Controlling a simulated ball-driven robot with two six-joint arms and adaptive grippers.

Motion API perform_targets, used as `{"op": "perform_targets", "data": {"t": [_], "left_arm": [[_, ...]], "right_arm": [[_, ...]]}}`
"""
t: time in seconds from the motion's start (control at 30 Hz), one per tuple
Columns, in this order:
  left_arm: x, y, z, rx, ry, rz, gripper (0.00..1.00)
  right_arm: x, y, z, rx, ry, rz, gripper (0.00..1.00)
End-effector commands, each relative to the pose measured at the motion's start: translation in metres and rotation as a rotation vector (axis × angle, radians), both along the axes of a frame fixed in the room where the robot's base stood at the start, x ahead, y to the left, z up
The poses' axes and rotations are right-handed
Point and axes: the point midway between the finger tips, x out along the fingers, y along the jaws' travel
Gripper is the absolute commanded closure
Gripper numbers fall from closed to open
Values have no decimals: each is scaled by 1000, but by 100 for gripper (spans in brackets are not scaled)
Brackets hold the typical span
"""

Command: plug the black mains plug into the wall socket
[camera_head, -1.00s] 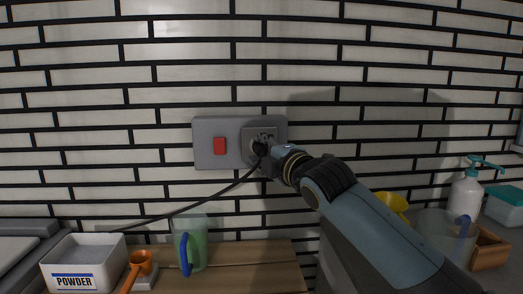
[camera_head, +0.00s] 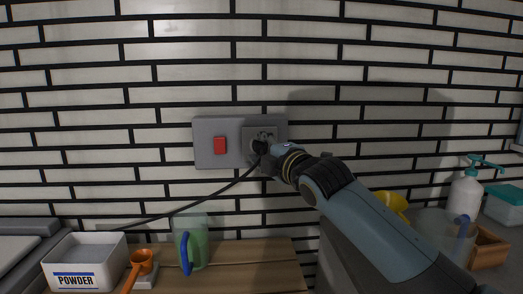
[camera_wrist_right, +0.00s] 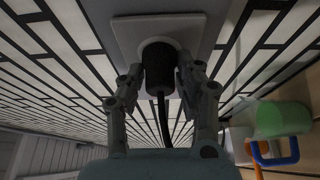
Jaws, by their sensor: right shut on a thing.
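The black mains plug (camera_head: 259,147) is at the grey wall socket (camera_head: 247,133), on the right half of the plate beside a red switch (camera_head: 220,146). In the right wrist view the plug (camera_wrist_right: 158,62) sits against the square socket face (camera_wrist_right: 126,35), with its cable running back toward my wrist. Whether its pins are fully in is hidden. My right gripper (camera_head: 266,151) is at the plug; in the wrist view its fingers (camera_wrist_right: 158,85) stand on both sides of the plug body, closed on it. My left gripper is not in view.
The black cable (camera_head: 190,208) hangs down to the left. Below are a wooden counter (camera_head: 245,262), a white POWDER box (camera_head: 85,264), an orange scoop (camera_head: 139,265) and a green jug (camera_head: 193,243).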

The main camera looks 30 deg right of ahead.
Motion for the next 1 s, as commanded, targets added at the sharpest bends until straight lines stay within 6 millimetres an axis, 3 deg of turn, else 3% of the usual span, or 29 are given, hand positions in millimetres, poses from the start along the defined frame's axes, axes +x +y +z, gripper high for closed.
{"op": "perform_targets", "data": {"t": [0.1,0.13,0.3,0.67,0.77,1.0], "left_arm": [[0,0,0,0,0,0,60],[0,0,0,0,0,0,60],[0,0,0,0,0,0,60],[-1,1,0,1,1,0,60],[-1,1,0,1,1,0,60],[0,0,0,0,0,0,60]], "right_arm": [[2,-1,0,0,0,0,93],[2,-1,0,0,0,0,62],[2,-1,0,0,1,0,40],[-3,-1,-1,-2,2,0,39],[-16,0,-2,-2,3,0,39],[-67,3,-2,-4,4,2,39]]}}
